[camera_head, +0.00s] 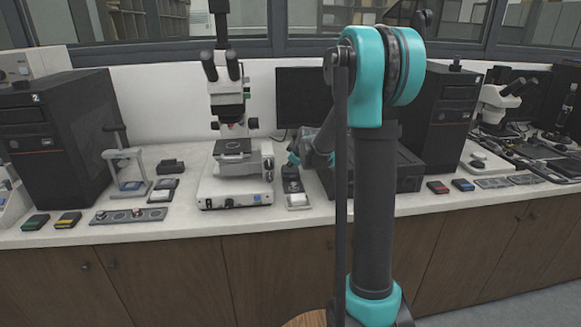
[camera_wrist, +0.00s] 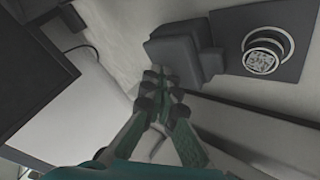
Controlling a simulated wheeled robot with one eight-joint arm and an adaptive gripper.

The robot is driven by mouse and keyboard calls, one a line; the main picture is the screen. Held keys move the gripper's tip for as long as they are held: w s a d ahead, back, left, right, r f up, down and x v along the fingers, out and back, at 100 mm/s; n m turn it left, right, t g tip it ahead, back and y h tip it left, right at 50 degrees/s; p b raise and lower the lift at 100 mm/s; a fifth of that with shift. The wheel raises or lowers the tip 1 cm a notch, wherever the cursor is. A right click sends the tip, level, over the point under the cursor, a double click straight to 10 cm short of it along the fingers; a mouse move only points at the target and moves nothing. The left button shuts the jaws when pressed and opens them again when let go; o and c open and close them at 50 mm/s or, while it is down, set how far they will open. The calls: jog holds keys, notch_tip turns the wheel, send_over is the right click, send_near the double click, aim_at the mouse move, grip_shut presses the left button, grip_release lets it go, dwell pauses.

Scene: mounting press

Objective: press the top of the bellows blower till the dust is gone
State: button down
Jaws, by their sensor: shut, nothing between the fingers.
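A dark blocky unit (camera_head: 291,173), which looks like the bellows blower, stands on the bench right of the white microscope; it also shows in the wrist view as a dark grey block (camera_wrist: 180,48). Beside it a dark plate (camera_wrist: 285,25) bears a round metal mount with a pale speckled face (camera_wrist: 261,61), which looks like the dust. My gripper (camera_head: 292,159) is shut and empty at the block. In the wrist view its fingertips (camera_wrist: 160,86) are close together at the block's near edge; I cannot tell whether they touch it. My arm hides part of the bench.
The white microscope (camera_head: 235,190) stands close left of the blower. A dark box (camera_head: 405,172) and a black computer tower (camera_head: 440,120) stand to the right, partly behind my arm. A strip with several knobs (camera_head: 128,216) lies at the left.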

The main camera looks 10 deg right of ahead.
dwell(0.3)
jog(key=shift+r, duration=1.2)
jog(key=shift+r, duration=0.1)
jog(key=shift+r, duration=2.4)
notch_tip(320, 180, up, 4)
jog(key=shift+f, duration=0.1)
send_over(291, 169)
jog(key=shift+w+f, duration=0.15)
jog(key=shift+f, duration=4.25)
